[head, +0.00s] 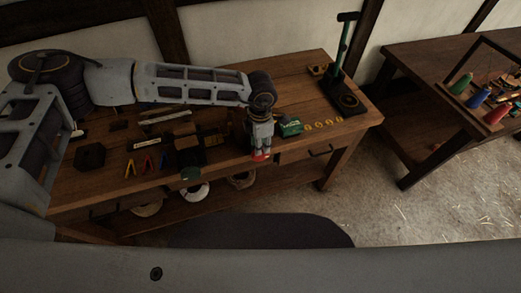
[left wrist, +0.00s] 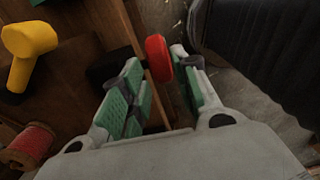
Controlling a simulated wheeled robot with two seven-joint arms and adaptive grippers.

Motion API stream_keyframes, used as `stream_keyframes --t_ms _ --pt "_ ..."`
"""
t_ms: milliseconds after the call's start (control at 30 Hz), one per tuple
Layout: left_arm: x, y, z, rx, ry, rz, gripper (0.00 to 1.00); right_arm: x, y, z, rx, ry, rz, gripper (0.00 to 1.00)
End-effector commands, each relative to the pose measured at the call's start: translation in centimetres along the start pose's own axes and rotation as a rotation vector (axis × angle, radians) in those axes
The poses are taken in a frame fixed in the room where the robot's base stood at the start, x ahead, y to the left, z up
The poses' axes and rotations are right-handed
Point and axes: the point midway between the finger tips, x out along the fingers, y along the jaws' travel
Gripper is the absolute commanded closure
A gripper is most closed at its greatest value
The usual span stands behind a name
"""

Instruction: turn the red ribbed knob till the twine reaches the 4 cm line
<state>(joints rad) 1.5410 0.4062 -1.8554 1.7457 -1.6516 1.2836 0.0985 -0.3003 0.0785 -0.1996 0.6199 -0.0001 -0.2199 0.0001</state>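The red knob (head: 260,155) sits at the front edge of the wooden bench. In the left wrist view the red knob (left wrist: 158,58) lies at the mouth of my left gripper (left wrist: 158,62), between the two green-padded fingertips. The fingers stand apart, with a narrow gap showing on the left side; contact on the right side is unclear. In the head view my left gripper (head: 261,145) points down at the knob and hides most of what is around it. The twine and the 4 cm line cannot be made out. My right gripper is out of view.
A green block (head: 290,127) and several yellow rings (head: 322,124) lie right of the gripper. A green-posted stand (head: 342,60) rises at the bench's right end. Tools and dark blocks cover the left part. A second table (head: 400,65) with coloured cones stands right.

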Motion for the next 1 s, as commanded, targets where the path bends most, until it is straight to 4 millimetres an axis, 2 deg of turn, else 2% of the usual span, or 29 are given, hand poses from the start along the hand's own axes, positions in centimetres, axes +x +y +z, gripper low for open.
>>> stream_keyframes --t_ms 200,400,833,1000 --pt "2.7 0.0 0.0 0.000 0.002 -0.001 0.70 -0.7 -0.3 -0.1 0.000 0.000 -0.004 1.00" --pt "4.4 0.0 0.0 0.001 0.001 0.000 0.70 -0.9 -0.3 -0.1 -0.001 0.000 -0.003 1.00" --pt "5.1 0.0 0.0 0.001 0.000 0.000 0.70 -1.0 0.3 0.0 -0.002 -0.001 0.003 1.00" --pt "5.0 0.0 0.0 0.000 0.000 0.001 0.92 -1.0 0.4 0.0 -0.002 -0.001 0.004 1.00"
